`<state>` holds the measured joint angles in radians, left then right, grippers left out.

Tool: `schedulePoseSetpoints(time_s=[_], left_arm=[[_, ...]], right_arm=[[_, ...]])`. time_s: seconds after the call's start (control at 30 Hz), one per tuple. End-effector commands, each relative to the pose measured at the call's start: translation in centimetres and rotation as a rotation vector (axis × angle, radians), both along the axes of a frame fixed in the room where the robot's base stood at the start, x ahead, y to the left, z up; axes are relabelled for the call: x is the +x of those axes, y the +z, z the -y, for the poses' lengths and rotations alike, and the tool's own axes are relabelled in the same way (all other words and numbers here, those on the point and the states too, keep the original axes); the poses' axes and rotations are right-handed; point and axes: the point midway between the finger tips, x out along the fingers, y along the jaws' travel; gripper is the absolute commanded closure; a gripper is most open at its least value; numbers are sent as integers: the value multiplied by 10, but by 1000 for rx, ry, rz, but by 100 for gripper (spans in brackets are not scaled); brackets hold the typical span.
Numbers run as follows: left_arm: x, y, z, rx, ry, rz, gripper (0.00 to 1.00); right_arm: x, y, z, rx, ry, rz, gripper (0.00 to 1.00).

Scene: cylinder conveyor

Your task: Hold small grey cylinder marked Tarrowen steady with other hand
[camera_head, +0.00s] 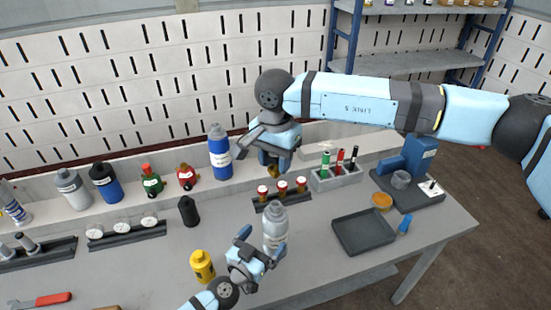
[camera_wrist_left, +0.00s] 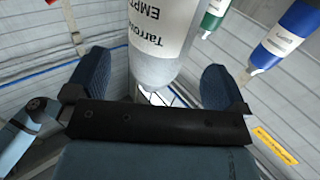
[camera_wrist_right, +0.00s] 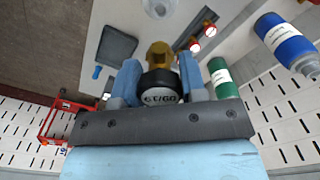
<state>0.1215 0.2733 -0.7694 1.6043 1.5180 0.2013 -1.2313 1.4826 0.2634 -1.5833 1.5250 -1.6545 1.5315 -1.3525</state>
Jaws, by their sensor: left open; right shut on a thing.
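The small grey cylinder marked Tarrowen (camera_head: 275,226) stands upright on the table in the head view. In the left wrist view its label (camera_wrist_left: 152,30) reads "Tarrow…" and "EMP…", cut off by the frame. My right gripper (camera_wrist_right: 160,86) is shut on a brass fitting with a black lettered dial (camera_wrist_right: 161,90). The fitting's brass end (camera_head: 273,170) shows in the head view, above and behind the grey cylinder.
An empty dark tray (camera_head: 364,233) lies to the right. A blue cylinder (camera_head: 219,155) stands at the back.

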Motion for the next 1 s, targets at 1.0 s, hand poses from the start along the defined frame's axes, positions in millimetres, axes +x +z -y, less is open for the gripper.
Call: schedulePoseSetpoints(time_s=[1.0], left_arm=[[-49,12,-31,-1,0,-1,0]], right_arm=[[0,45,0,1,0,1,100]])
